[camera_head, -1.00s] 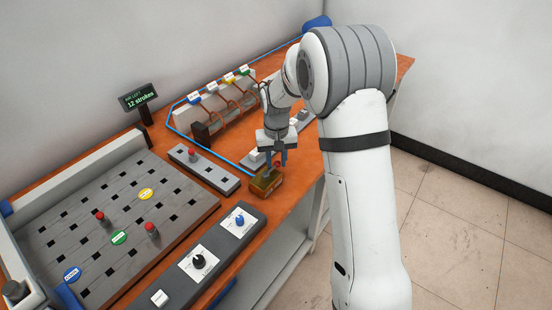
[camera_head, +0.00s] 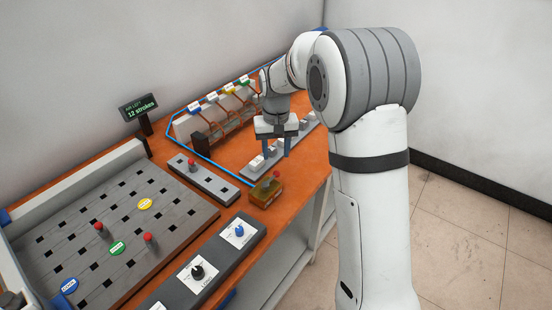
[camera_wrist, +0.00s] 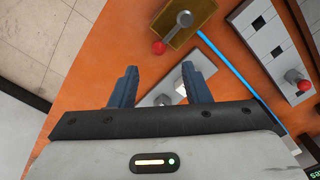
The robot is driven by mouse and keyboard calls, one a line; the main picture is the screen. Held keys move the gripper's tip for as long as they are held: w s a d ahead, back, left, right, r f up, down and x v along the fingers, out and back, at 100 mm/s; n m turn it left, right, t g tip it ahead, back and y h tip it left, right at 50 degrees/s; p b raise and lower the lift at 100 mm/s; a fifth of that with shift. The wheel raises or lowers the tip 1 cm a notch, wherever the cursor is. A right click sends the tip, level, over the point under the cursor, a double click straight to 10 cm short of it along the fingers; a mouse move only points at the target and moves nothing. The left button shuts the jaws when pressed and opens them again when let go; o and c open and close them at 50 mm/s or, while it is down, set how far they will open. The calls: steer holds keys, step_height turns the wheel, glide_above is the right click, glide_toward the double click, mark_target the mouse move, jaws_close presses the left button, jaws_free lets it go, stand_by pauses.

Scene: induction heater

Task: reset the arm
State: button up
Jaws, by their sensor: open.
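My gripper (camera_head: 277,150) is open and empty, its two blue fingers pointing down above the grey strip with white switches (camera_head: 256,163) on the orange bench. In the wrist view my gripper (camera_wrist: 163,88) shows both fingers apart with nothing between them. The brass box with a red-knobbed lever (camera_head: 266,191) stands in front of the gripper, apart from it; it also shows at the top of the wrist view (camera_wrist: 188,18). My arm stands raised at the right of the head view.
A grey slotted board (camera_head: 105,240) with red pegs and coloured discs lies at left. A dial panel (camera_head: 215,262) runs along the front edge. A small strip with a red knob (camera_head: 203,181), labelled coil units (camera_head: 205,120) and a "12 strokes" display (camera_head: 139,107) stand nearby.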

steer(key=shift+r, duration=0.1)
stand_by(0.3)
steer(key=s+d+r+t, duration=0.1)
steer(key=s+d+r, duration=0.25)
steer(key=s, duration=0.35)
steer(key=s+d+r, duration=0.3)
steer(key=s+r, duration=0.1)
steer(key=s, duration=0.4)
steer(key=s+d+f+t, duration=0.1)
steer(key=s+d, duration=0.2)
steer(key=s, duration=1)
steer(key=shift+s+f+m+t, duration=0.15)
steer(key=shift+s+m+t, duration=0.15)
steer(key=shift+m, duration=0.1)
steer(key=shift+c, duration=0.7)
